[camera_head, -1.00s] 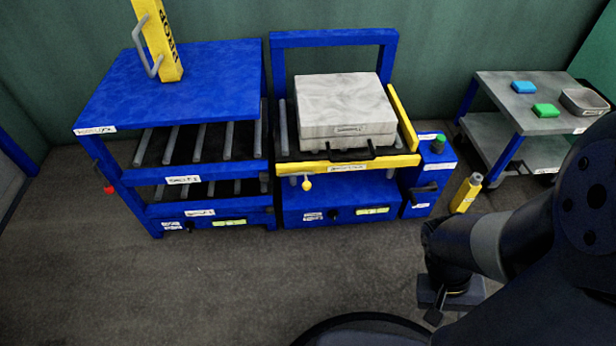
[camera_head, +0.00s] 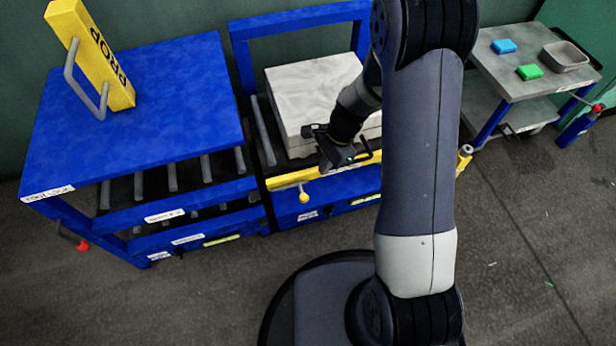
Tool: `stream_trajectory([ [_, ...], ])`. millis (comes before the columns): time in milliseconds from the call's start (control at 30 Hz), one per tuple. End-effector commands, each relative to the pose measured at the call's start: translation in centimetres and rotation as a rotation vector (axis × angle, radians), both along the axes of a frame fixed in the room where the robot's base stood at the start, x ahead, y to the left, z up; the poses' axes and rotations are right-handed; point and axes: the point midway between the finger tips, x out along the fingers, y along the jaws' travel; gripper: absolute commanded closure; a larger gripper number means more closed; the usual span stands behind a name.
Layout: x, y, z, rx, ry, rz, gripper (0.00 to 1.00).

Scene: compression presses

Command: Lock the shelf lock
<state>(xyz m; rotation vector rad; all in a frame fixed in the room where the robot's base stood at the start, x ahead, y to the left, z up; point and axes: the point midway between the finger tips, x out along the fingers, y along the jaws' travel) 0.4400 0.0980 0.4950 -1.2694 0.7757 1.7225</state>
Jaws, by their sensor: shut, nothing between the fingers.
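The blue shelf (camera_head: 130,110) stands on the left, with rollers on its lower levels. A dark lever with a red knob (camera_head: 82,245) sticks out at its lower left side. A yellow ball knob (camera_head: 304,198) hangs under the yellow bar (camera_head: 290,180) of the press beside the shelf. My gripper (camera_head: 318,145) is shut and empty, in front of the pale block's front face and above the yellow bar, far right of the red knob.
The pale block (camera_head: 305,85) sits in the blue press frame (camera_head: 240,32). A yellow prop (camera_head: 90,55) with a grey handle stands on the shelf top. A side table (camera_head: 510,75) with blue and green pieces and a tray is at right. Floor in front of the shelf is clear.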

Motion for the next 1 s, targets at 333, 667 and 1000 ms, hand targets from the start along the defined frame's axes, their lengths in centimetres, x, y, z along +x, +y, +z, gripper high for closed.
stream_trajectory([
  [333,-0.1,0.1,-0.4,0.0,0.001,0.001,1.0],
  [667,-0.8,1.4,-5.5,-0.001,0.004,0.002,1.0],
  [1000,-1.4,2.5,-9.4,-0.001,0.0,0.003,1.0],
])
